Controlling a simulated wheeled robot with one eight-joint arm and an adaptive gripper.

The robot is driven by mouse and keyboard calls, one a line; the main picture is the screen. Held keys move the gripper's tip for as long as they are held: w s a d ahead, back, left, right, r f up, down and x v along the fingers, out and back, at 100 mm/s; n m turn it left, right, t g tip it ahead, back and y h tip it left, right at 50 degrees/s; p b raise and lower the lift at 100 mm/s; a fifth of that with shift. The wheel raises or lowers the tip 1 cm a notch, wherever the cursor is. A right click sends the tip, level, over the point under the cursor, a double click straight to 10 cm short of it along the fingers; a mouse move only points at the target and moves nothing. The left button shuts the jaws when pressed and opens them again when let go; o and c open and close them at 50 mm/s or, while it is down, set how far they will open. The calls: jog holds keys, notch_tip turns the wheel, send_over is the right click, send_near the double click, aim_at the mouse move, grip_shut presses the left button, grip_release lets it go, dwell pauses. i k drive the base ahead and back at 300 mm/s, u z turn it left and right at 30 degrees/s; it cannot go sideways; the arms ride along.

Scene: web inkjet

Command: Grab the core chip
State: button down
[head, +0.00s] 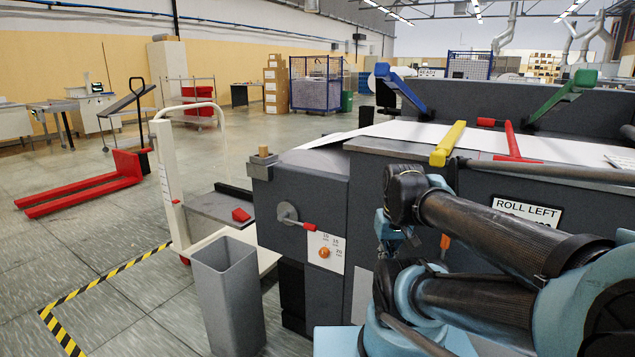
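I cannot tell for sure which thing is the core chip. A small tan piece (263,154) sits on the near left top corner of the dark grey machine (315,185). A small red wedge-like piece (241,215) lies on the grey deck of the white lift trolley, left of the machine. My black and teal arm reaches in from the right, in front of the machine. The end of my arm, with my gripper (388,238), is small and partly hidden by my own links. It is to the right of both pieces and apart from them. Its fingers are not clear.
A grey bin (229,295) stands on the floor before the white lift trolley (165,185). A red-tipped crank (296,218) sticks out of the machine. Blue (402,90), yellow (448,143) and green levers (565,93) stand above. Open floor lies left, beyond yellow-black tape (105,280).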

aim_at(263, 149)
jog(key=u, duration=0.65)
jog(key=i, duration=0.4)
jog(key=u, duration=0.2)
